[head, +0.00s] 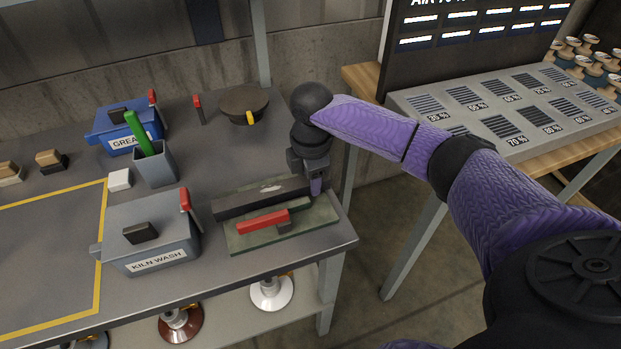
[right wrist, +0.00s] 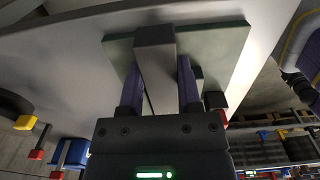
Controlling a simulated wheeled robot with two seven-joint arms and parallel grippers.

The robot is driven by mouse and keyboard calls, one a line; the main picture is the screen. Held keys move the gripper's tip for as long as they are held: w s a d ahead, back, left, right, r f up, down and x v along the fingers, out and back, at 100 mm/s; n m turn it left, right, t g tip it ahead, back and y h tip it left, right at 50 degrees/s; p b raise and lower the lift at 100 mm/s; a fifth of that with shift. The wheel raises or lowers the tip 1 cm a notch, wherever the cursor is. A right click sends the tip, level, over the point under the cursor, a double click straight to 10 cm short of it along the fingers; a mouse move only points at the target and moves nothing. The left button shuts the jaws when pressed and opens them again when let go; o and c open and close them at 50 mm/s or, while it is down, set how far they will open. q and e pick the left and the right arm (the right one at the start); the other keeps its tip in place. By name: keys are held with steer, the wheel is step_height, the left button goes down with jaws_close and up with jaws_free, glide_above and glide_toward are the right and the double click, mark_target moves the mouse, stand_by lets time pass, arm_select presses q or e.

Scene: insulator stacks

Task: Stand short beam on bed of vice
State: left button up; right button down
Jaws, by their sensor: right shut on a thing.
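A dark grey beam (head: 245,200) lies lengthwise along the back part of a flat green plate (head: 318,224), and its left end reaches the plate's edge. A red bar (head: 262,221) with a small dark block sits on the front of the plate. This plate looks like the vice bed. My right gripper (head: 314,188) points down at the beam's right end. In the right wrist view, its purple fingers (right wrist: 160,85) are shut on the grey beam (right wrist: 154,55), with the green plate (right wrist: 225,45) behind. Whether the beam touches the plate is unclear. My left gripper is not in view.
A grey kiln wash box (head: 150,235) stands left of the plate. Behind are a cup (head: 155,165) with a green stick, a round dark lidded dish (head: 243,101) and a blue grease box (head: 122,130). The bench's right edge is close by the plate.

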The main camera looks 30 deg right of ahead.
steer(key=shift+f, duration=0.1)
steer(key=c, duration=0.6)
jaws_free()
steer(key=shift+o, duration=1.3)
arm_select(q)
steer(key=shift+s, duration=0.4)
arm_select(e)
steer(key=shift+o, duration=0.3)
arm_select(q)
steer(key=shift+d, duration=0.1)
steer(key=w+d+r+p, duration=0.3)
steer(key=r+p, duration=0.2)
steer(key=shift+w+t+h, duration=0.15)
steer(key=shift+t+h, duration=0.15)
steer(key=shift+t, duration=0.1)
arm_select(e)
step_height(320, 180, up, 12)
